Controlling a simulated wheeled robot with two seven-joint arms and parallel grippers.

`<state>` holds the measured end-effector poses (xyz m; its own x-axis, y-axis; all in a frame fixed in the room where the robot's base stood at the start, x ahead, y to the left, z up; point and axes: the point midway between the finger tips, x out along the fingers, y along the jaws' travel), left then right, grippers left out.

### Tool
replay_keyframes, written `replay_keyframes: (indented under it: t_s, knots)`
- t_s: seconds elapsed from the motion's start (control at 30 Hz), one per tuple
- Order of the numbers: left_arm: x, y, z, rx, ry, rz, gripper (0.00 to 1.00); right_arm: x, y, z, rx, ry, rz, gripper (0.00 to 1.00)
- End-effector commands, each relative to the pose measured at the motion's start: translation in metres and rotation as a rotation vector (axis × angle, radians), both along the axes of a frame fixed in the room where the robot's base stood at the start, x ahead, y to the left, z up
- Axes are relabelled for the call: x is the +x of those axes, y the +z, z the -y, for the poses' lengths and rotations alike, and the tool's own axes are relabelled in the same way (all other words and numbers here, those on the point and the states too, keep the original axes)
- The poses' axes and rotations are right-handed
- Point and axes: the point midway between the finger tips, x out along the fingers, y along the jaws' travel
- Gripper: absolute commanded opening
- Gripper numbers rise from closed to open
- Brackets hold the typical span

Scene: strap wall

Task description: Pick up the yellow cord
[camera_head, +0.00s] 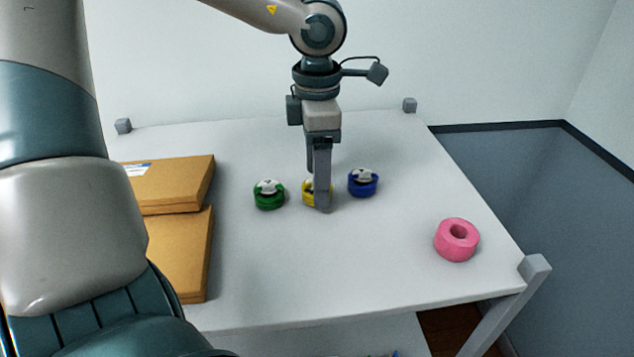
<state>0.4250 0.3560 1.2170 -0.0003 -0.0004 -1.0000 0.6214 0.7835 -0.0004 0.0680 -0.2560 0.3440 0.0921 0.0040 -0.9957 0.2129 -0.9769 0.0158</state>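The yellow cord (308,190) is a small coil with a white and dark top, on the white table between a green one and a blue one. My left gripper (318,192) points straight down at it. One finger stands in front of the coil and covers much of it. The other finger is mostly hidden behind, so I cannot tell whether the fingers press on the coil. The coil appears to rest on the table. My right gripper is not in view.
The green cord (269,196) is close on the left and the blue cord (363,184) close on the right. A pink roll (457,240) lies near the right edge. Cardboard boxes (176,182) lie at the left. The table's front middle (330,270) is clear.

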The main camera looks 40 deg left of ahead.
Motion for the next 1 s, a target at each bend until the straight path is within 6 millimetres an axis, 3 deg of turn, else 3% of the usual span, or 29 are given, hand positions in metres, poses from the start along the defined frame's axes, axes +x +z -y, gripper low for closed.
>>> replay_keyframes:
  t_s: [0.23,0.7,0.9,1.0]
  knots:
    - [-0.001,-0.019,0.0,0.001,0.001,-0.001,0.64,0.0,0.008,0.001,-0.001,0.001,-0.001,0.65]
    - [0.0,-0.02,0.0,0.001,0.001,0.001,0.64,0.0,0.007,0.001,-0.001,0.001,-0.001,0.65]
    - [0.0,-0.02,0.0,0.001,0.001,0.001,0.19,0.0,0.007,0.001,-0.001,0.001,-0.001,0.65]
    - [0.0,-0.02,0.0,0.0,0.001,0.001,0.19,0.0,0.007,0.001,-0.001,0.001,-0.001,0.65]
